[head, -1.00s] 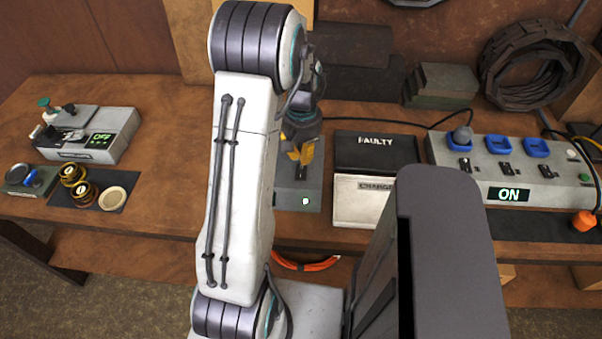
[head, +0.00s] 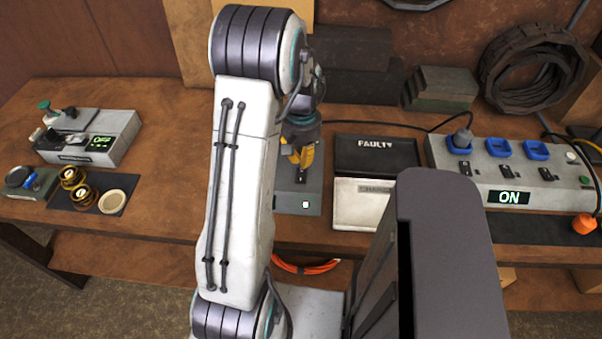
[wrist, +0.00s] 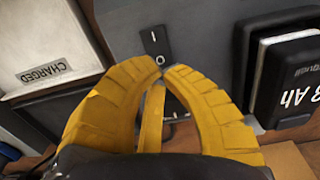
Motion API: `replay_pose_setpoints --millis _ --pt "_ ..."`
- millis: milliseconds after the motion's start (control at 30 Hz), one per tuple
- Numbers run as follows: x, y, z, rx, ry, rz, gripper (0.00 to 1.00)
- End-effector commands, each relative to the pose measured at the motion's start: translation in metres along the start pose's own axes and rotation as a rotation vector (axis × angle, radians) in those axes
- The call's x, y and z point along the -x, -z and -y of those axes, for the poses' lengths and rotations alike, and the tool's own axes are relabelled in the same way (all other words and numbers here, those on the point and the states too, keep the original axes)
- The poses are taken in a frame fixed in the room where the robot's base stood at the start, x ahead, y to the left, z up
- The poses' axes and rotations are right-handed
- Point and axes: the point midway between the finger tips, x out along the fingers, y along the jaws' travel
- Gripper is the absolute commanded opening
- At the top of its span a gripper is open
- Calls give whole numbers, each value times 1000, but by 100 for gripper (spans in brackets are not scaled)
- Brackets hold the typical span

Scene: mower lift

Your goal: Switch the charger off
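The charger is a grey box (head: 297,201) on the bench, partly hidden behind my arm in the head view, with a small lit lamp on its front. In the wrist view, the grey charger top (wrist: 120,30) carries a black rocker switch (wrist: 154,41) marked I and O. My gripper (wrist: 161,69) has yellow fingers whose tips come together right by the O end of the switch. I cannot tell whether they touch it. Nothing shows held. In the head view, my gripper (head: 302,160) points down over the charger. A dark battery (wrist: 295,75) marked Ah sits beside the switch.
Right of the charger are a black FAULTY tray (head: 376,154) and a pale CHARGED tray (head: 355,203). Farther right stands a power strip (head: 550,178) showing ON.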

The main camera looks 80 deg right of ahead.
Motion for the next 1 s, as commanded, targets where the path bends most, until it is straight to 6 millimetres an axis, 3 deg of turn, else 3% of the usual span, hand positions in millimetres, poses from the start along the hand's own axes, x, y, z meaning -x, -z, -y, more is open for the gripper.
replay_pose_setpoints --millis 1000 --pt "-6 0 0 0 0 0 0"
